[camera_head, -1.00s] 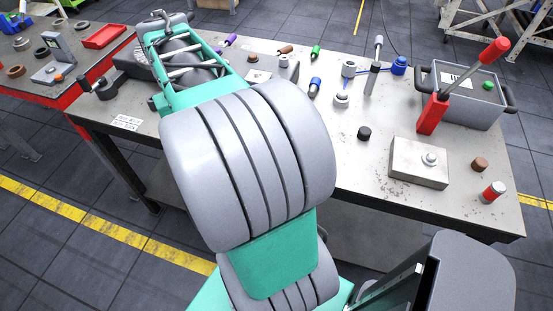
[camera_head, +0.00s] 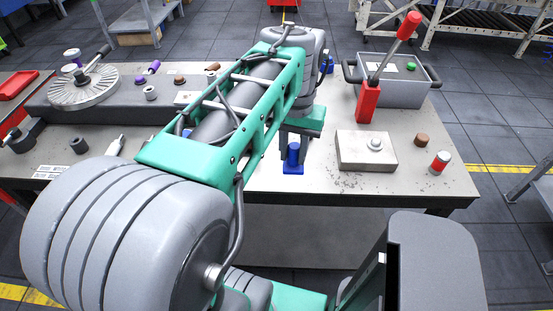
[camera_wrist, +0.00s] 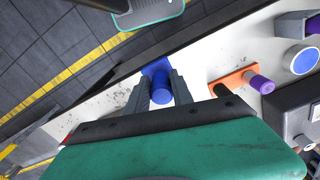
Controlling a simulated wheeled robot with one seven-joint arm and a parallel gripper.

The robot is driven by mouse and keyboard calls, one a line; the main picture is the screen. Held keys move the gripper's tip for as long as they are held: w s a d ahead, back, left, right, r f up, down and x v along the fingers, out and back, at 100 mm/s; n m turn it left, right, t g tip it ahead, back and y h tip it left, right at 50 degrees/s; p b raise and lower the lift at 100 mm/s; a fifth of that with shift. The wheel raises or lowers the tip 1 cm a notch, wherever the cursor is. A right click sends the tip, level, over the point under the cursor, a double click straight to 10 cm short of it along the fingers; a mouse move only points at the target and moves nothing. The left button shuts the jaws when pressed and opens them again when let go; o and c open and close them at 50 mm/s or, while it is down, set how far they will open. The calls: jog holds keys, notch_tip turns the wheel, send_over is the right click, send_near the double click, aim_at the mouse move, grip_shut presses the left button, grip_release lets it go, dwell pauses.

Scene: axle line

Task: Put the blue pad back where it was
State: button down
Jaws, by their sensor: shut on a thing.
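The blue pad (camera_head: 293,160) has a flat square base with an upright blue cylinder on it. My gripper (camera_head: 295,143) is shut on the cylinder, and the base hangs below the fingers. In the head view it is over the front part of the workbench, left of the grey metal block. In the wrist view the blue pad (camera_wrist: 161,88) sits between the two grey fingers (camera_wrist: 162,92), close to the bench's edge. I cannot tell whether its base touches the bench top. No marked place for it can be made out.
A grey block (camera_head: 366,152), a red-handled lever (camera_head: 368,100) and a grey bin (camera_head: 407,85) stand to the right. An orange plate (camera_wrist: 228,84) with a purple cylinder (camera_wrist: 261,84) lies near the gripper in the wrist view. My arm hides the bench's middle.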

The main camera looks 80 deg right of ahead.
jog(key=w+d+f, duration=0.2)
jog(key=w+d+f+p, duration=0.1)
jog(key=w+d+f, duration=0.1)
jog(key=f, duration=0.1)
jog(key=w+d+f, duration=0.2)
jog(key=d, duration=0.1)
jog(key=shift+f+p, duration=0.3)
jog(key=shift+f, duration=0.1)
notch_tip(320, 180, down, 3)
jog(key=shift+r, duration=0.15)
jog(key=shift+s+f, duration=0.1)
jog(key=shift+f, duration=0.2)
jog(key=c, duration=1.1)
grip_release()
